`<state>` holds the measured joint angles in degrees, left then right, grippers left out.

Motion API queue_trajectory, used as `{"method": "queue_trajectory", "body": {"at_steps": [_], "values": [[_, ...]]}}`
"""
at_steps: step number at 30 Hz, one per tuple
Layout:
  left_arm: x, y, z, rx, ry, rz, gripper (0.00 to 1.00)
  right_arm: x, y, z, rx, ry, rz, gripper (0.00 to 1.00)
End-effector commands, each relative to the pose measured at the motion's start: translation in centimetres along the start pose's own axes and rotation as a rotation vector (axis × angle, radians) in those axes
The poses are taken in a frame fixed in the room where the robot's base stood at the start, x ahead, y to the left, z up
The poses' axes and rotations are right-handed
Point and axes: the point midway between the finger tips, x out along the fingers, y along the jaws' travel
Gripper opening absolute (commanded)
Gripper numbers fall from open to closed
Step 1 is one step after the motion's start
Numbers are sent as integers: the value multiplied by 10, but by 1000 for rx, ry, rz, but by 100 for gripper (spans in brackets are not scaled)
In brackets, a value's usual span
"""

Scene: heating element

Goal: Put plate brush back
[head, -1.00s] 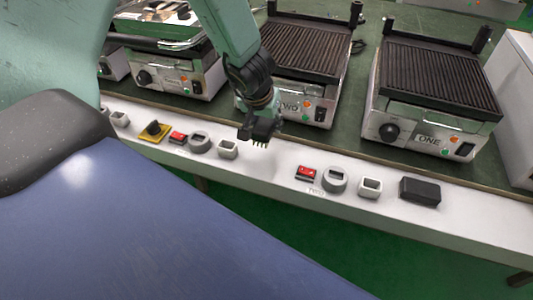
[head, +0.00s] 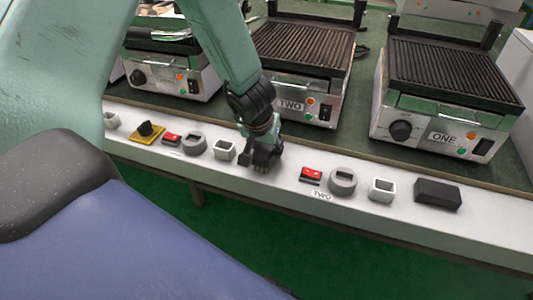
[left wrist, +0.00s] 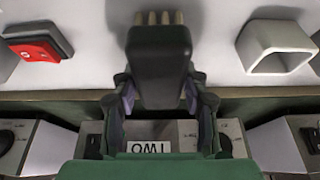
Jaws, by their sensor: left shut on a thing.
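My left gripper (head: 262,154) is over the white ledge, between a white square holder (head: 224,150) and a red switch (head: 310,174). In the left wrist view it is shut on the plate brush (left wrist: 160,55), a black block with short brass bristles at its far end. In that view the white holder (left wrist: 277,47) is empty, to the right of the brush and apart from it. The red switch (left wrist: 38,42) is to the left. In the head view the brush blends with the dark fingers, and whether it touches the ledge cannot be told. My right gripper is not in view.
The ledge also carries round grey holders (head: 342,181), another white square holder (head: 382,190), a black block (head: 438,193) and a yellow-based knob (head: 147,132). Grill TWO (head: 300,55) and grill ONE (head: 440,85) stand behind.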

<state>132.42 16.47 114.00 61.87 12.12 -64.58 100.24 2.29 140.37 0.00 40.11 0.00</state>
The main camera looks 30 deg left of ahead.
Motion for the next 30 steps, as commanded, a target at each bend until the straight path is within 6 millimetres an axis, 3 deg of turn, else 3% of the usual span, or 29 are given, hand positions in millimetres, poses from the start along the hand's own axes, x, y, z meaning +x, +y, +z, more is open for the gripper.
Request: {"method": "queue_trajectory", "body": {"at_steps": [13,14,15,21,30], "values": [[5,0,1,1,2,0,15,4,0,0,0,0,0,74],[4,0,1,1,1,0,47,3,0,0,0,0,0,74],[4,0,1,0,1,0,51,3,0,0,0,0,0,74],[4,0,1,0,1,0,67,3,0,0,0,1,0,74],[3,0,1,0,1,0,67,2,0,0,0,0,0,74]]}}
